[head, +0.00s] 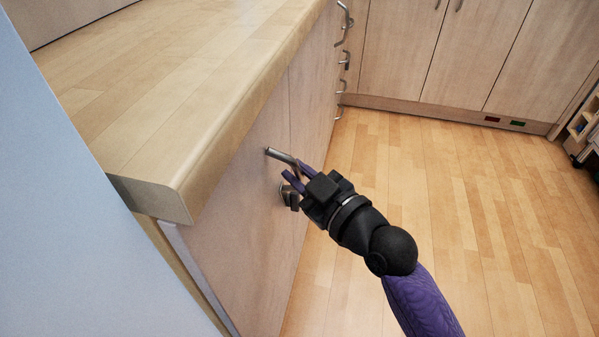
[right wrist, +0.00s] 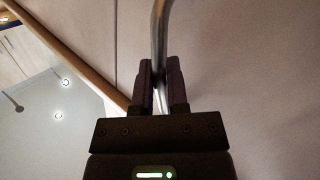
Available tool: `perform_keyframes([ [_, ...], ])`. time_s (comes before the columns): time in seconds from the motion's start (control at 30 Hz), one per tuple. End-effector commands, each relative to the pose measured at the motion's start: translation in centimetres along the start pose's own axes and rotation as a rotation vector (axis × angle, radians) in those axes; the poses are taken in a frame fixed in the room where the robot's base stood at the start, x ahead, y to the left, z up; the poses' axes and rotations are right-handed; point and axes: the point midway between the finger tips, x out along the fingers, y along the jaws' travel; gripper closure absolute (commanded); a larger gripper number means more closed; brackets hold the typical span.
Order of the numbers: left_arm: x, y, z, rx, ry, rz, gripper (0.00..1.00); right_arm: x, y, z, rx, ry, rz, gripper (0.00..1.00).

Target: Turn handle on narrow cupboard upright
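The narrow cupboard front (head: 240,215) is pale wood, below the worktop's near end in the head view. Its silvery bar handle (head: 280,156) sticks out of the front near the top and looks slanted. My right gripper (head: 294,174) reaches it from the lower right with its dark purple fingers. In the right wrist view, the curved metal handle (right wrist: 160,35) runs down between the two fingers of that gripper (right wrist: 160,88). The fingers are close together with little or no gap beside the bar. The fingers and palm hide the handle's lower end. My left gripper is not in view.
The wooden worktop (head: 190,70) overhangs the cupboard, with its rounded edge just above the handle. Further drawer handles (head: 345,60) stick out along the same row. Tall cupboards (head: 450,60) stand at the back. The wooden floor (head: 480,210) on the right is clear.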

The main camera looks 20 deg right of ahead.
Motion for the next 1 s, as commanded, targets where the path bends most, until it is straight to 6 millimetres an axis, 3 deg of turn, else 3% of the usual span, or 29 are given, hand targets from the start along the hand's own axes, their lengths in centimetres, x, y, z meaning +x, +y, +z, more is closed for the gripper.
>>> perform_keyframes([
  [0.53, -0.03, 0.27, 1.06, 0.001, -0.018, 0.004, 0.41, -0.02, 0.0, 0.04, -0.001, -0.001, 0.0, 1.0],
  [1.0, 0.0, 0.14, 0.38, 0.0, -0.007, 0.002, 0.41, -0.02, 0.01, 0.06, -0.002, -0.001, 0.0, 1.0],
])
